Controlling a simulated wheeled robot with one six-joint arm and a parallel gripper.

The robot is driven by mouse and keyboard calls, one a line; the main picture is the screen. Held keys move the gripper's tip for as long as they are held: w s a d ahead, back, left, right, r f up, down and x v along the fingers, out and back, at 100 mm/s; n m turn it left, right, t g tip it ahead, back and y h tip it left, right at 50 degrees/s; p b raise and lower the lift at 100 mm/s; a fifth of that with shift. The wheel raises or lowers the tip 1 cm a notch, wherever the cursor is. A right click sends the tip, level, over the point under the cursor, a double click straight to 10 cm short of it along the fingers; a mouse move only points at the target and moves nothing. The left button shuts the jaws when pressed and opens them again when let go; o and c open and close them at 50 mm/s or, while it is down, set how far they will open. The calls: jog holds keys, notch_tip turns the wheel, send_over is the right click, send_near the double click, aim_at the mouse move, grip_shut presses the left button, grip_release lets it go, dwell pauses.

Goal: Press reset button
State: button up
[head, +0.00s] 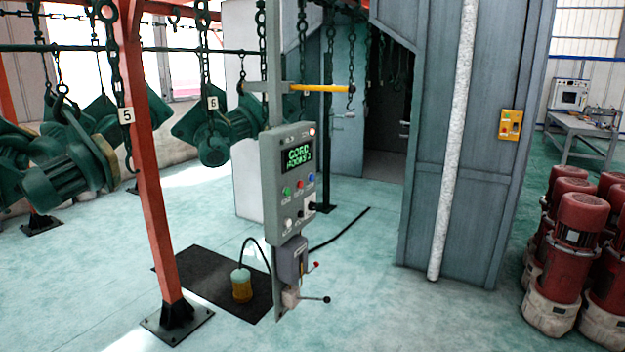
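A grey control box (290,190) hangs on a post in the middle of the head view. Its screen (299,155) shows green text that seems to read "CORD HOOKS 2". Below the screen sit a green button (286,191), a red button (300,184) and a blue button (311,179). The labels under them are too small to read, so I cannot tell which is reset. Lower on the face are small pale knobs (288,223) and a dark switch (311,208). My gripper is not in view.
A red-orange post (147,160) stands left of the box. Green hoist parts (60,165) hang on chains at the left. Red motors (580,235) stand at the right. The floor in front is clear.

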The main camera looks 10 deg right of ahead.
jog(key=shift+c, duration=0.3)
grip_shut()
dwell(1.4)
